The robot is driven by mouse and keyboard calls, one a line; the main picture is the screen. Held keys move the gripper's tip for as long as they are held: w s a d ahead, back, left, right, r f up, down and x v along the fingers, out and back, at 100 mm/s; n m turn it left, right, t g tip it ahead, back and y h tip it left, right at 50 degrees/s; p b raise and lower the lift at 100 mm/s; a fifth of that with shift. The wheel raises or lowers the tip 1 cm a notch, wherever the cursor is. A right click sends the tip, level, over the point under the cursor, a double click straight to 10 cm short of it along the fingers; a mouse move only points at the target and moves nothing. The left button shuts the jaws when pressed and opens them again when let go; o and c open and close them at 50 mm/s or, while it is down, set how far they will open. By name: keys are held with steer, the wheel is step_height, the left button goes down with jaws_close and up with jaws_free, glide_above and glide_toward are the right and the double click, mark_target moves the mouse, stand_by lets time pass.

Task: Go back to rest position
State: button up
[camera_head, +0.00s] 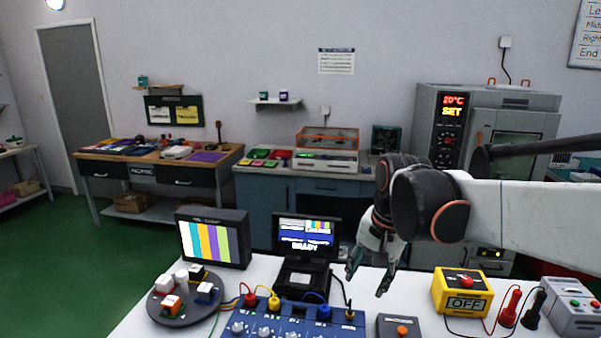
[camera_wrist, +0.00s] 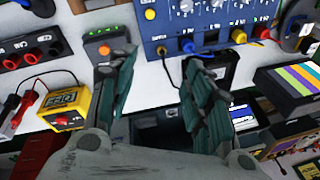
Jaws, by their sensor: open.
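My gripper (camera_head: 368,277) hangs above the white bench, pointing down, with its fingers apart and nothing between them. My white and black arm reaches in from the right in the head view. In the wrist view my gripper (camera_wrist: 150,75) shows both dark green finger pads spread, with the bench edge between them. The fingers appear near the blue panel (camera_wrist: 205,22) with its knobs and plugs, and the small grey box (camera_wrist: 104,43) with an orange button. I cannot tell from the frames how high the fingertips are above the bench.
On the bench stand a monitor with colour bars (camera_head: 214,240), a small READY screen (camera_head: 305,238), a round tray (camera_head: 160,311) and a yellow meter (camera_head: 462,292) reading OFF. Red and black probes (camera_head: 510,308) stand at right. A large oven (camera_head: 485,130) is behind. Green floor is clear at left.

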steer(key=s+d+f+n+t, duration=0.1)
steer(key=s+d+n+t, duration=0.1)
steer(key=s, duration=0.7)
steer(key=s+d+f+n+t+h, duration=0.1)
steer(key=s+d+f+n+t, duration=0.1)
steer(key=s, duration=0.6)
steer(key=d+n, duration=0.1)
steer(key=n, duration=0.1)
steer(key=shift+s+d+n+t, duration=0.3)
steer(key=shift+s+d+t, duration=0.05)
steer(key=shift+t, duration=0.05)
